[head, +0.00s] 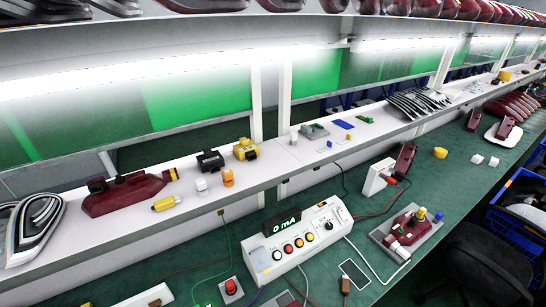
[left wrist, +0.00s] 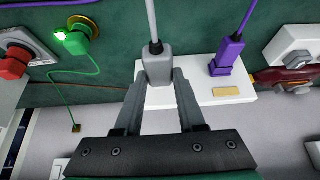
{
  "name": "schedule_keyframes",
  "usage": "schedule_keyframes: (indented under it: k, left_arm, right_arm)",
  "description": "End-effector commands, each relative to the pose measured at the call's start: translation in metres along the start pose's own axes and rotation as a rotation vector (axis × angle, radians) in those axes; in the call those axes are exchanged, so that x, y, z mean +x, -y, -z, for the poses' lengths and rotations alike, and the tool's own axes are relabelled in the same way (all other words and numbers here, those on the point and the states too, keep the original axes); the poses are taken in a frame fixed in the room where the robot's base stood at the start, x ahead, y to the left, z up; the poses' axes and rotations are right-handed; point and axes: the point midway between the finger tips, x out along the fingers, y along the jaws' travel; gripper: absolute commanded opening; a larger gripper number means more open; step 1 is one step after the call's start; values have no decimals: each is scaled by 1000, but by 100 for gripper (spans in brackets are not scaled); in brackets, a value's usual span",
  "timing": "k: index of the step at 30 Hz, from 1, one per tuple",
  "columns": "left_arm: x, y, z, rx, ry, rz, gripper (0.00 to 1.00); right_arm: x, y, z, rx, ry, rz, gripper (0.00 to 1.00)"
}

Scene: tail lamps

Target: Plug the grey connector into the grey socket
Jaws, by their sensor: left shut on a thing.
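In the left wrist view my left gripper (left wrist: 160,78) is shut on the grey connector (left wrist: 158,64), with one finger on each side of it. A grey cable (left wrist: 152,20) runs from the connector to the top of the picture. The connector stands at the left end of a white block (left wrist: 200,98), in line with a purple connector (left wrist: 229,58) that sits on the same block. The grey socket is hidden behind the connector and fingers, so I cannot tell whether the connector is seated in it. Neither gripper shows in the head view.
In the left wrist view a round fitting with a lit green plug (left wrist: 78,38) and a red button (left wrist: 14,62) lie to the left, a dark red lamp (left wrist: 285,78) to the right. The head view shows a meter box (head: 294,244) on the green bench.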

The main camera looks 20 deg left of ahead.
Motion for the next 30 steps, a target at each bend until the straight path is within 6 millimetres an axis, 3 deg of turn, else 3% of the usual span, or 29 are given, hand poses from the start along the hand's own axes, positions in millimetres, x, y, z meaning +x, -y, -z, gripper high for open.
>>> schedule_keyframes:
  k: [1,2,3,6,11,14,20,30]
  left_arm:
    - [-18,0,11,0,-2,-1,0]
    - [-23,0,13,0,-1,-1,0]
    - [7,0,-5,0,3,1,0]
    - [28,0,-17,0,3,1,0]
    - [50,0,-29,0,1,0,0]
    - [52,0,-30,0,0,0,0]
    - [42,0,-24,0,0,0,0]
    - [-16,0,10,0,-1,-1,0]
  right_arm:
    - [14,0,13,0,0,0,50]
    - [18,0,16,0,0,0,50]
    - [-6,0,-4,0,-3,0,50]
    - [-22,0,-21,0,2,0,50]
    - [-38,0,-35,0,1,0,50]
    - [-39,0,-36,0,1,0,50]
    - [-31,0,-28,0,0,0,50]
    - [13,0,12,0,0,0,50]
